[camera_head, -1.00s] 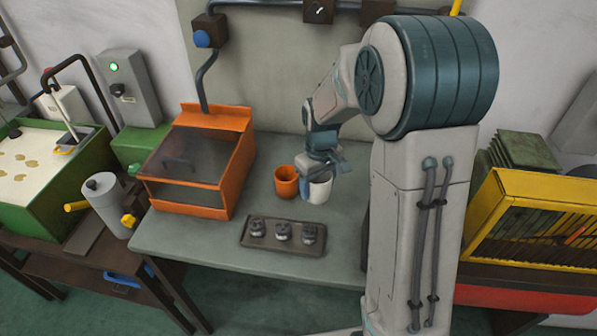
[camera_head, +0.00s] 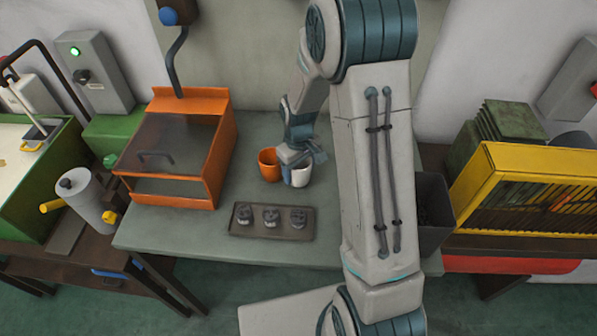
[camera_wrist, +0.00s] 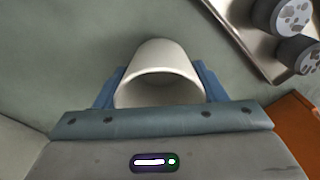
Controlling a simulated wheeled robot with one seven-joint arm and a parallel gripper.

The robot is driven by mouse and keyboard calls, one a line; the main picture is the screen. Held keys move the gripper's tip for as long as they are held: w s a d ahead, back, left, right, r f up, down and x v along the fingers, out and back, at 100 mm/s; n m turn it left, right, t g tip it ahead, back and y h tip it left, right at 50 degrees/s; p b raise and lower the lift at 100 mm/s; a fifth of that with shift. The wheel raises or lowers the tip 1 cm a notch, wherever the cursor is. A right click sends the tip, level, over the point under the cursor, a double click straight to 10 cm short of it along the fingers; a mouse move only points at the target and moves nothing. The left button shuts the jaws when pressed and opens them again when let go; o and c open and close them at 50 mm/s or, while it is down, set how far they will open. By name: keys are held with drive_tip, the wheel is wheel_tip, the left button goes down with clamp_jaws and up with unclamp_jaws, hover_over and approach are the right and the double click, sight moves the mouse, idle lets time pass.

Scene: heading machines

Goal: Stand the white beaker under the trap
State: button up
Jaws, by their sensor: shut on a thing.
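The white beaker (camera_head: 299,177) is upright at the bench, just right of an orange beaker (camera_head: 269,165). My gripper (camera_head: 298,160) is shut on the white beaker. In the wrist view the white beaker (camera_wrist: 160,62) sits between my two blue fingers, its open mouth toward the camera. Whether its base touches the bench top is hard to tell. I cannot identify the trap for certain in these views.
A dark tray (camera_head: 243,232) with several small grey pieces lies in front of the beakers. An orange hooded box (camera_head: 212,187) stands to the left. A dark bin (camera_head: 434,215) and a yellow slatted machine (camera_head: 488,160) are right of my arm. The front bench strip (camera_head: 200,236) is clear.

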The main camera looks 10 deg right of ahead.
drive_tip(key=shift+f, duration=1.2)
drive_tip(key=shift+f, duration=0.1)
drive_tip(key=shift+f, duration=0.15)
drive_tip(key=o, duration=1)
